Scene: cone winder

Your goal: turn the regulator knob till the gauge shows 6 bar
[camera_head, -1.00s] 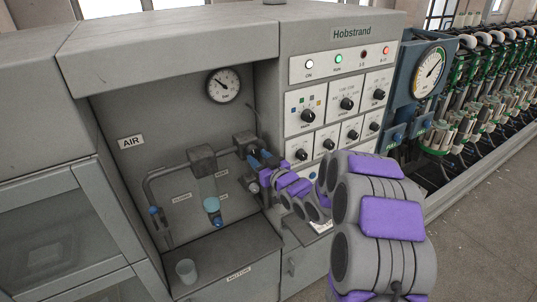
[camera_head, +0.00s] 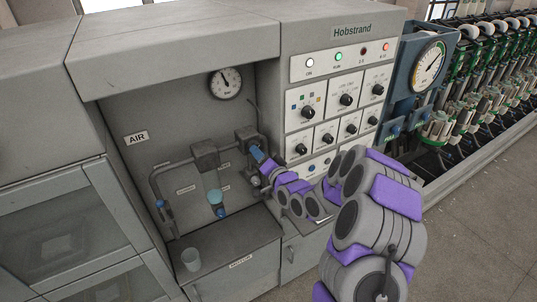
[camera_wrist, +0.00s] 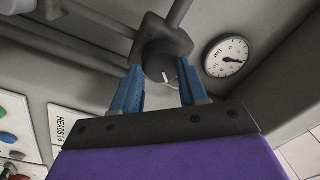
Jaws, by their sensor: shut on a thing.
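The regulator knob (camera_wrist: 160,62) is dark with a white mark and shows in the wrist view at the end of a grey regulator body. My gripper (camera_wrist: 160,82) has its two blue fingers closed on the knob's sides. In the head view my gripper (camera_head: 260,157) reaches into the AIR recess, and the knob is mostly hidden behind the fingers. The round white gauge (camera_head: 225,82) hangs on the recess back wall above the gripper; its dark needle points up and slightly left. In the wrist view the gauge (camera_wrist: 227,56) is turned and its figures are too small to read.
Pipes and a filter bowl (camera_head: 216,203) are left of my gripper. A cup (camera_head: 191,259) stands on the recess ledge. A panel of dials (camera_head: 340,105) is close on the right, with a larger gauge (camera_head: 428,66) beyond it.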

